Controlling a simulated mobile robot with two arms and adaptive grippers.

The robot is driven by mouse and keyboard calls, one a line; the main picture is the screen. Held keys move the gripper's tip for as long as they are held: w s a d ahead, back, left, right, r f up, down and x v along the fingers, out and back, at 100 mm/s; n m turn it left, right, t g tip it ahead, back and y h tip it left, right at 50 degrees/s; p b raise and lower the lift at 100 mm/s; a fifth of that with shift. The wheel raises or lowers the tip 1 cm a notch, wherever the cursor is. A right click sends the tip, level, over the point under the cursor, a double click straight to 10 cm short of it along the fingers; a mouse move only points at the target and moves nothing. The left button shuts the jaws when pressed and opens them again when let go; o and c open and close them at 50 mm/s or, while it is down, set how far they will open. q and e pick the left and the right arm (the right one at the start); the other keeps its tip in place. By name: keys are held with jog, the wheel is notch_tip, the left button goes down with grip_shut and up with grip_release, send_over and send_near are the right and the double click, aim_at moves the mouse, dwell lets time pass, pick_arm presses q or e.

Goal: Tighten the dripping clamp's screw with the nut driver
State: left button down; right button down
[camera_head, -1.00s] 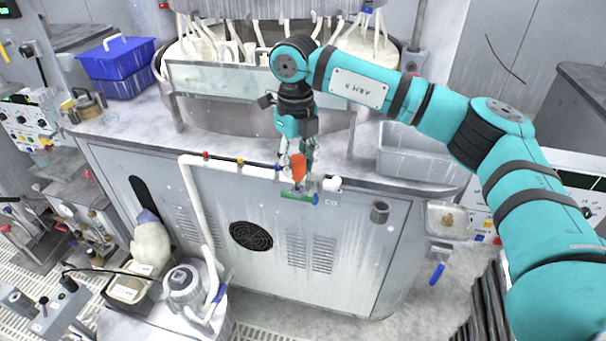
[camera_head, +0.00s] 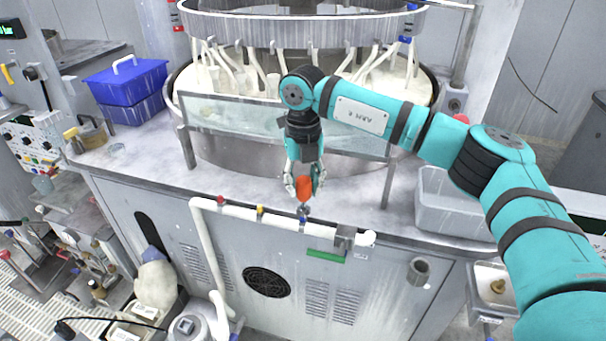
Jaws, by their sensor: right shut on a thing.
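My right gripper (camera_head: 304,184) points down in front of the machine's cabinet and is shut on the orange handle of the nut driver (camera_head: 304,191). The driver hangs roughly upright, and its lower end is just above the blue-marked clamp (camera_head: 302,220) on the white pipe. I cannot tell whether the driver touches the clamp's screw. The pipe (camera_head: 238,210) also carries a red-marked clamp (camera_head: 221,199) and a yellow-marked clamp (camera_head: 260,211) to the left. No drip is clear enough to tell which clamp leaks. My left gripper is not in view.
A grey bin (camera_head: 455,210) stands on the bench at right, blue crates (camera_head: 125,85) at left. The polishing basin (camera_head: 230,150) with its glass guard is behind the gripper. A grey cup holder (camera_head: 418,271) and a green strip (camera_head: 326,254) are on the cabinet front (camera_head: 385,295).

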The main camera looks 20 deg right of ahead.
notch_tip(320, 180, down, 2)
jog(key=shift+f, duration=0.1)
jog(key=shift+w+f, duration=0.25)
jog(key=m, duration=0.2)
jog(key=shift+s+r+m, duration=0.1)
jog(key=shift+r+m, duration=0.05)
jog(key=shift+m, duration=0.15)
jog(key=m+p, duration=0.1)
jog(key=m, duration=0.4)
jog(key=shift+p, duration=0.35)
jog(key=shift+m, duration=0.8)
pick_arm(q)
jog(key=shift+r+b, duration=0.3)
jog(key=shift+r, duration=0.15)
pick_arm(e)
jog(key=m, duration=0.5)
jog(key=c, duration=0.8)
grip_release()
jog(key=shift+c, duration=0.2)
